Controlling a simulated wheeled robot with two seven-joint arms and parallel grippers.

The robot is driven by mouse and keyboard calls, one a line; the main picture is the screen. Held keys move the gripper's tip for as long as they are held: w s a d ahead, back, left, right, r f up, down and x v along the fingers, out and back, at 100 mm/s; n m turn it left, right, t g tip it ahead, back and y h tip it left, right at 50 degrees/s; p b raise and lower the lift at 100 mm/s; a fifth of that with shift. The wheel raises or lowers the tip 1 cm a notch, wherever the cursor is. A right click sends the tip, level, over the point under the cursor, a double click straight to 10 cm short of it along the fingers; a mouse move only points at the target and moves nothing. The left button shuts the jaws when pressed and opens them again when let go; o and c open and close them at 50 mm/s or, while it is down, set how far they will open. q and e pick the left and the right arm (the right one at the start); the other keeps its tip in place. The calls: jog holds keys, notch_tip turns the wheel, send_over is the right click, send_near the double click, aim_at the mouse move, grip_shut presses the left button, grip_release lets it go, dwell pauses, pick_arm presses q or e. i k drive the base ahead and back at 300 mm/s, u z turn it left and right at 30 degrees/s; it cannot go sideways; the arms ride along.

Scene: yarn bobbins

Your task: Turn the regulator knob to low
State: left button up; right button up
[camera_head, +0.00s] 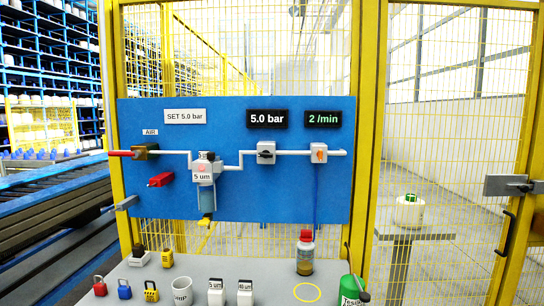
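A blue panel (240,205) is mounted on the yellow mesh fence and carries an air line. A light box with a dark round knob (266,152) sits on the line below a black display reading 5.0 bar (267,118). This looks like the regulator; the knob's exact pointing is too small to tell. To its right, a light box with an orange knob (319,152) sits below a display reading 2 /min (322,118). A sign reads SET 5.0 bar (185,116). Neither of my grippers is in view, and nothing touches the knobs.
A filter bowl marked 5 um (206,195) hangs left of the knob. A red-handled part (160,180) sits at left. The grey bench (235,268) below holds coloured padlocks, a cup, small labelled containers, a red-capped bottle (305,255) and a green container (350,289). The panel front is unobstructed.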

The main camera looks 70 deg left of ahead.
aim_at(265, 154)
jog(key=u, duration=0.65)
jog(key=i, duration=0.9)
jog(key=u, duration=0.85)
